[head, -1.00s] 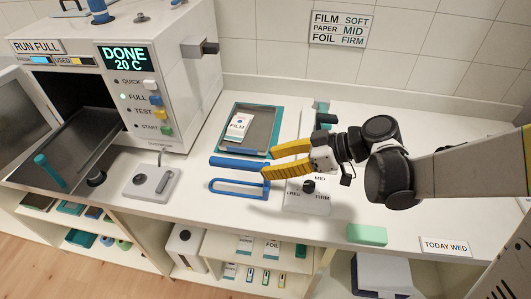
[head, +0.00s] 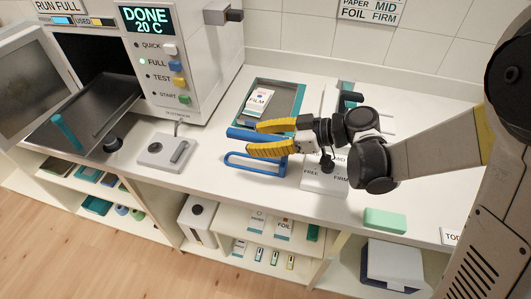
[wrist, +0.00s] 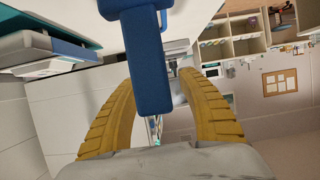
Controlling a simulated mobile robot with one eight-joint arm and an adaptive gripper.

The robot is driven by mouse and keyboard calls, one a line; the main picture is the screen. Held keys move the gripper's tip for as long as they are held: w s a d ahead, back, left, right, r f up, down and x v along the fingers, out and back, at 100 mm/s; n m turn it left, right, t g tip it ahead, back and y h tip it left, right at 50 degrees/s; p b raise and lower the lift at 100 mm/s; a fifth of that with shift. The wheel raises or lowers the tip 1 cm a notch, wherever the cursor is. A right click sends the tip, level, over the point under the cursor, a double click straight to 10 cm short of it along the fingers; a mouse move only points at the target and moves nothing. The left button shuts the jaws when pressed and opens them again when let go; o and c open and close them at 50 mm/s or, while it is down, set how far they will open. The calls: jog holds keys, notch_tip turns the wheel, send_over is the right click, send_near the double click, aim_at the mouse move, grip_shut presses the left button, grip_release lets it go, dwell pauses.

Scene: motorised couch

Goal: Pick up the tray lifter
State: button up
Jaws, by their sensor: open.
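The blue tray lifter (head: 255,165) lies on the white counter in front of a teal-edged tray. It shows a thick bar and a rounded loop. My gripper (head: 254,138) is open, with its yellow fingers reaching left over the lifter's right end. In the wrist view the thick blue bar (wrist: 148,60) stands between the two yellow fingers of my gripper (wrist: 158,77), with a gap visible on each side. The fingers hide part of the lifter in the head view. I cannot tell whether they touch it.
A grey tray (head: 292,97) with a film packet (head: 257,102) lies behind the lifter. A white machine (head: 185,50) with its door open and a tray pulled out stands left. A green block (head: 385,221) lies right.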

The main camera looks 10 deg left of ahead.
jog(key=shift+x, duration=1.15)
grip_shut()
